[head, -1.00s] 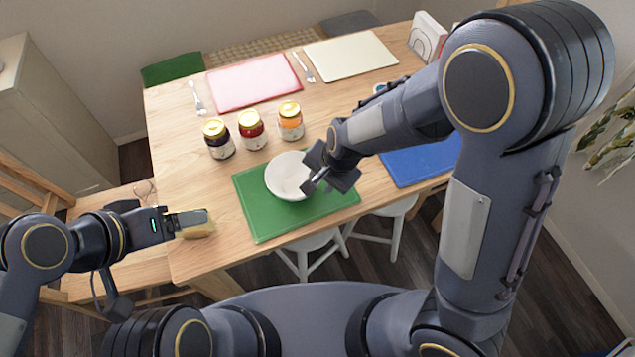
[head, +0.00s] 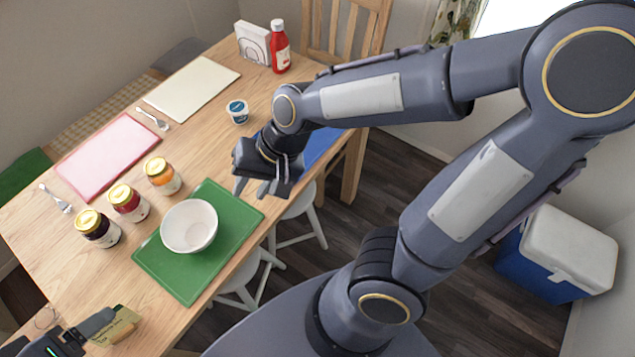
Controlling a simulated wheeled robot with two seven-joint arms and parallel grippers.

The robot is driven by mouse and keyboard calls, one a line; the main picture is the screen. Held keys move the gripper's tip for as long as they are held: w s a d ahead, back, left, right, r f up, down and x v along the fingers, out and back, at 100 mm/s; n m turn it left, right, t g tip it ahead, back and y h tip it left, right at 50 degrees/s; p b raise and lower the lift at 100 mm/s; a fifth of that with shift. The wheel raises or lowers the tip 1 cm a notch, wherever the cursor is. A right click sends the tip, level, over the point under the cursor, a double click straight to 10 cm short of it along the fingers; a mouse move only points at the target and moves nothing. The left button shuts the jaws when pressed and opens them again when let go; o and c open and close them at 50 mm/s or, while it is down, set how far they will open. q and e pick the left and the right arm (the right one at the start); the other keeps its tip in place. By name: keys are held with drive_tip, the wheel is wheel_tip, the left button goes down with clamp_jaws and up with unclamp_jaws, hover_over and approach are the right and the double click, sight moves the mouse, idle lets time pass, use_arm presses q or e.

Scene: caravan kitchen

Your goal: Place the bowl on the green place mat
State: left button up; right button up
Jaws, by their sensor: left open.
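The white bowl (head: 189,226) sits upright on the green place mat (head: 176,282), toward the mat's left-middle part. My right gripper (head: 252,188) is beside the mat's upper right corner, apart from the bowl. Its fingers are spread and nothing shows between them. My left gripper (head: 104,326) is at the lower left, by the near table edge, open, next to a small yellow-green block (head: 122,328). Part of the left gripper is cut off by the picture edge.
Several jars stand behind the bowl, the nearest with orange contents (head: 163,177). A blue mat (head: 322,146) is partly behind my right arm. A small tub (head: 237,111), a ketchup bottle (head: 280,48) and a napkin holder (head: 252,43) stand farther back. White stools are below the table edge.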

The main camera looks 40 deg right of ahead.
drive_tip(key=s+d+r+n+t+h, duration=0.1)
drive_tip(key=s+d+r+n+t, duration=0.2)
drive_tip(key=s+d, duration=0.5)
drive_tip(key=shift+s+r+n+h, duration=0.3)
drive_tip(key=shift+s+r+n, duration=0.2)
drive_tip(key=shift+s+r, duration=0.4)
